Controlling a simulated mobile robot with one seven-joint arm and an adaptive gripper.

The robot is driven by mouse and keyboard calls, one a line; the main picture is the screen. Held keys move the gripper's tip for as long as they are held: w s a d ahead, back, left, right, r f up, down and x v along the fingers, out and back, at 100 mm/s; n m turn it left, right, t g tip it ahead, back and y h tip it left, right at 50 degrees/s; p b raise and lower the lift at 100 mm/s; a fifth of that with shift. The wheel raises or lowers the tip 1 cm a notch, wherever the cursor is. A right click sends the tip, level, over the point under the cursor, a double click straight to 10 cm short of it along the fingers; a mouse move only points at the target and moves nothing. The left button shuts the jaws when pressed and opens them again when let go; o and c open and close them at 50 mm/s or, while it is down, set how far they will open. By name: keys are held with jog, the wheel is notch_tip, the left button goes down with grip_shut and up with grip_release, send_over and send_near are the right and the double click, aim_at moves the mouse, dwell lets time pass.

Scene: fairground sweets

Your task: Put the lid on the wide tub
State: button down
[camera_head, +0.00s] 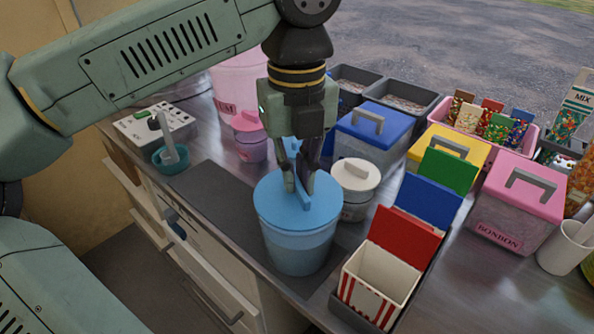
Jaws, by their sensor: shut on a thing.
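The wide tub (297,254) is a pale blue, see-through bucket standing on a dark mat on the counter. The blue lid (274,209) is a round disc with a raised bar handle, and it lies over the tub's mouth. It looks level, but I cannot tell whether it is seated on the rim or just above it. My gripper (301,190) points down at the lid's middle, shut on the bar handle. The fingers hide part of the handle.
A small white-lidded tub (356,175) stands close right of the lid. A red-flapped striped box (377,277) is at the front right. Blue, yellow and pink (520,188) lidded bins line the right. The dark mat (205,196) is bare to the left.

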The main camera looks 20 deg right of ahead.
jog(key=c, duration=1.6)
grip_release()
jog(key=shift+c, duration=0.2)
jog(key=shift+o, duration=0.6)
jog(key=o, duration=0.4)
jog(key=shift+c, duration=0.2)
jog(key=shift+r+p, duration=2.6)
jog(key=shift+r, duration=0.95)
jog(key=shift+c, duration=0.3)
